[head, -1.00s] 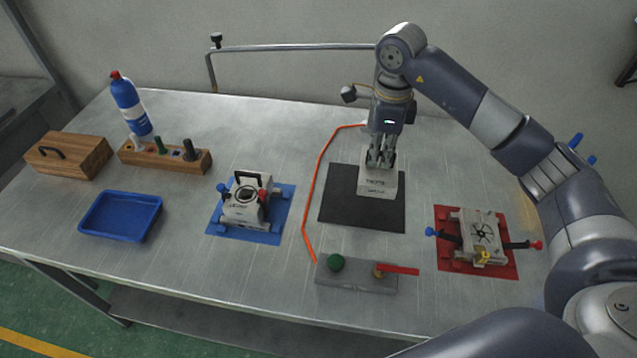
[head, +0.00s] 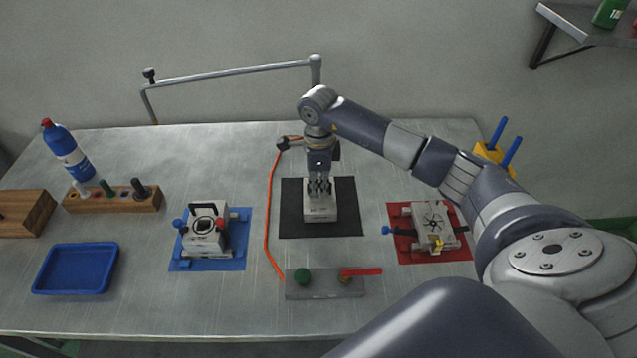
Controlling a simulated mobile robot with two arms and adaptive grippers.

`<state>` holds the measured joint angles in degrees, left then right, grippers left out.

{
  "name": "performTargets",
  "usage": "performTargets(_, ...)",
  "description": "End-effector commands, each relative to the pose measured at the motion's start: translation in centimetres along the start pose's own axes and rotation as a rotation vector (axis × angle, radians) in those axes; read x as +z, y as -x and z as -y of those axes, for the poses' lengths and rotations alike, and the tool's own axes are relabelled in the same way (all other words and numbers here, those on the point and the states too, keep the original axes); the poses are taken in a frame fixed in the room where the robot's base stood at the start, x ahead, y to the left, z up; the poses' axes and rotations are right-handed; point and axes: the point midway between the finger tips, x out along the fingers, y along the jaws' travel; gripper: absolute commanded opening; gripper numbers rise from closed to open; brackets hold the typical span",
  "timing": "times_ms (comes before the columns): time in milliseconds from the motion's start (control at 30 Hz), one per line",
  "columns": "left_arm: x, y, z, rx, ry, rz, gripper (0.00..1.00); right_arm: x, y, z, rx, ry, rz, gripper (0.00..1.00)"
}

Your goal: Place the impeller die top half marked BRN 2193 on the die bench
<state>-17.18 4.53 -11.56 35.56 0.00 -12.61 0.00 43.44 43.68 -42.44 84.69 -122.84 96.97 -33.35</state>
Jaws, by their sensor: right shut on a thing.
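A pale metal block (head: 320,212), which looks like a die half, is at the black mat (head: 291,222) in the middle of the bench. Its front marking is too small to read. My right gripper (head: 319,190) points down and is shut on the top of this block. I cannot tell whether the block rests on the mat or is just above it. A die with a black handle (head: 203,238) sits on the blue mat (head: 236,262) to the left. An open die half with an impeller pattern (head: 435,225) sits on the red mat (head: 408,256) to the right. My left gripper is out of view.
A grey control block (head: 325,288) with a green knob and red lever lies in front. An orange hose (head: 268,225) runs left of the black mat. A blue tray (head: 76,270), wooden tool rack (head: 115,201) and bottle (head: 66,152) stand left. The front bench edge is mostly clear.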

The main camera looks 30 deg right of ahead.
Motion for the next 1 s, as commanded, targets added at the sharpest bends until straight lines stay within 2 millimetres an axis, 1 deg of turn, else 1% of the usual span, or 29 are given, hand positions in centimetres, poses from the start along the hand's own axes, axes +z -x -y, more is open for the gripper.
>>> performTargets(33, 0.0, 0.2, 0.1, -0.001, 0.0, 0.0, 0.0, 0.1, 0.0, 0.1, -0.003, -0.001, 0.003, 0.0)
performTargets(233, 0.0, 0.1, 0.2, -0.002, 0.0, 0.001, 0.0, 0.1, -0.1, 0.1, -0.005, -0.001, 0.004, 0.0)
performTargets(367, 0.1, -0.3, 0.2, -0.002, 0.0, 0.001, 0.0, 0.1, -0.5, 0.1, -0.005, 0.0, 0.003, 0.0)
performTargets(400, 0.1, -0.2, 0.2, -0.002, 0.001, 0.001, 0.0, 0.0, -0.6, 0.1, -0.002, 0.0, 0.001, 0.12)
performTargets(467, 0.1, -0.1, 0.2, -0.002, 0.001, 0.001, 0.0, 0.0, -0.5, 0.1, -0.002, 0.0, 0.001, 0.25)
performTargets(500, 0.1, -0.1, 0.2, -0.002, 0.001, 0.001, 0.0, 0.0, -0.5, 0.1, -0.002, 0.0, 0.001, 0.27)
performTargets(833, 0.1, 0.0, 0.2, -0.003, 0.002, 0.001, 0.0, 0.0, -0.3, 0.0, -0.002, 0.0, 0.001, 0.27)
performTargets(900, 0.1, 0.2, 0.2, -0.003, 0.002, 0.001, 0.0, 0.0, 0.0, 0.1, -0.002, 0.0, 0.001, 0.27)
performTargets(967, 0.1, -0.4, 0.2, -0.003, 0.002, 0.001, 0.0, 0.0, 0.5, 0.2, -0.006, 0.0, 0.003, 0.27)
performTargets(1000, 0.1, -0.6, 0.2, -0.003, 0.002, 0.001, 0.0, 0.0, 1.1, 0.2, -0.006, 0.001, 0.003, 0.27)
